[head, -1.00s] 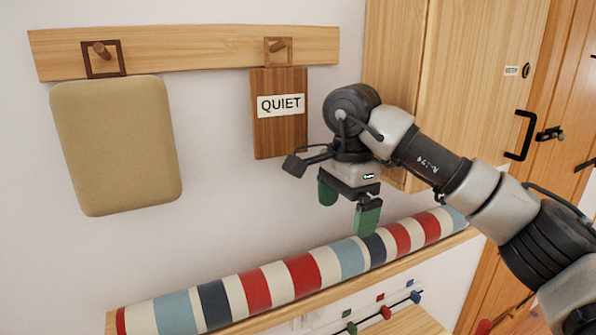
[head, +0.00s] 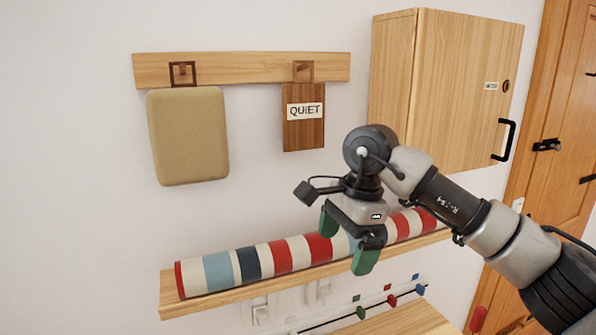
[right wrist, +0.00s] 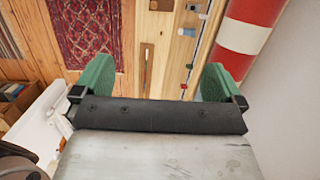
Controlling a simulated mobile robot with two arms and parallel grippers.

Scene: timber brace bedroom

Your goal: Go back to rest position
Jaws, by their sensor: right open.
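My right gripper (head: 346,242) is open and empty, its two green fingers apart, in front of the shelf with the striped roll. In the right wrist view its green fingers (right wrist: 157,80) stand wide apart with nothing between them. A brown QUIET sign (head: 304,133) hangs from a peg on the wooden wall rail (head: 240,68). A tan cushion-like panel (head: 188,140) hangs from the other peg, to the left. The right gripper is below and to the right of the sign, apart from it. My left gripper is not in view.
A striped roll (head: 220,272) lies on a wooden shelf (head: 172,292) below the rail. A wall cabinet (head: 455,90) with a black handle is at the upper right, near my right arm. A wooden door (head: 560,120) stands farther right. Coloured sliders (head: 391,300) sit below the shelf.

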